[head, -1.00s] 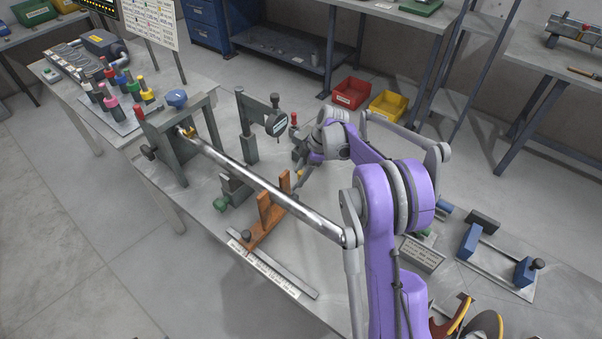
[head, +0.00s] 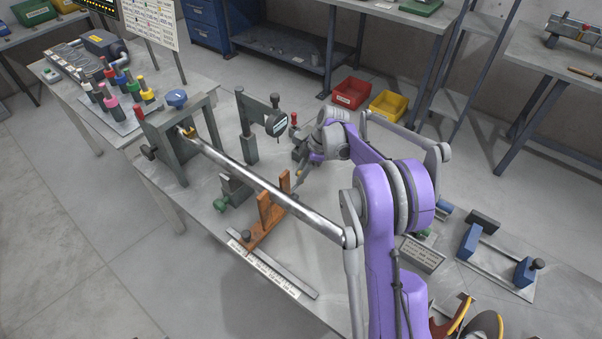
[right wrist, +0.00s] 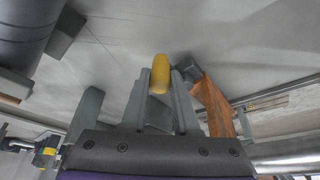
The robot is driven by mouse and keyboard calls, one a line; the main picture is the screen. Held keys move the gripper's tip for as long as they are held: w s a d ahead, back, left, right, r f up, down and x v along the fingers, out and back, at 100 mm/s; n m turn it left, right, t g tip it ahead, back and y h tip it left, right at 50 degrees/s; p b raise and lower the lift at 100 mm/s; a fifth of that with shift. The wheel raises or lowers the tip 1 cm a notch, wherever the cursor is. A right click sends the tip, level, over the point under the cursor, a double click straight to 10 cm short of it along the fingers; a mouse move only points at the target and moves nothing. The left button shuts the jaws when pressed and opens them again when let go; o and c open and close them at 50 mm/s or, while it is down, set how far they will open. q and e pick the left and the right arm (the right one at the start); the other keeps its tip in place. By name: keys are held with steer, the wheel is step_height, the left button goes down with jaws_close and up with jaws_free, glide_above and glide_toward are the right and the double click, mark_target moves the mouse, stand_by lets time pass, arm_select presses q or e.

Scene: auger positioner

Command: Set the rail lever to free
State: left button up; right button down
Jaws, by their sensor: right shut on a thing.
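The lever shows in the right wrist view as a rounded yellow grip (right wrist: 159,80) standing between the fingertips of my right gripper (right wrist: 160,98). The fingers are shut on it. In the head view my right gripper (head: 303,171) reaches down behind the orange-brown forked rest (head: 268,217), and the lever is mostly hidden there. The lever's base and any marking of its positions are hidden, so I cannot tell its setting. My left gripper is in neither view.
A long steel bar (head: 262,188) runs from the grey frame (head: 178,140) across the bench, above the forked rest. A flat scale strip (head: 270,264) lies along the bench front. A dial gauge stand (head: 247,125) stands close behind the bar.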

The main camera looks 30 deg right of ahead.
steer(key=shift+s+m, duration=0.1)
steer(key=shift+m, duration=0.2)
stand_by(0.6)
steer(key=m, duration=0.1)
steer(key=s+m+t+b, duration=0.1)
steer(key=shift+s+d+m, duration=0.2)
steer(key=shift+m, duration=0.1)
steer(key=s+m+h, duration=0.1)
steer(key=m, duration=0.1)
steer(key=s+m+t+b, duration=0.1)
steer(key=m, duration=0.1)
steer(key=shift+s+a+h+b, duration=0.1)
steer(key=shift+s+h+b, duration=0.1)
steer(key=shift+h+b, duration=0.15)
steer(key=s+m+h, duration=0.1)
steer(key=m, duration=0.1)
steer(key=s+a+m+t, duration=0.1)
steer(key=m, duration=0.1)
steer(key=shift+m+h+b, duration=0.35)
steer(key=shift+m, duration=0.05)
steer(key=shift+s+a+m+h, duration=0.25)
steer(key=shift+a+m+h, duration=0.05)
steer(key=shift+m, duration=0.45)
steer(key=shift+s+a+m+h, duration=0.25)
steer(key=shift+m+h, duration=0.05)
steer(key=shift+m, duration=0.45)
steer(key=c, duration=0.7)
jaws_free()
steer(key=shift+o, duration=0.2)
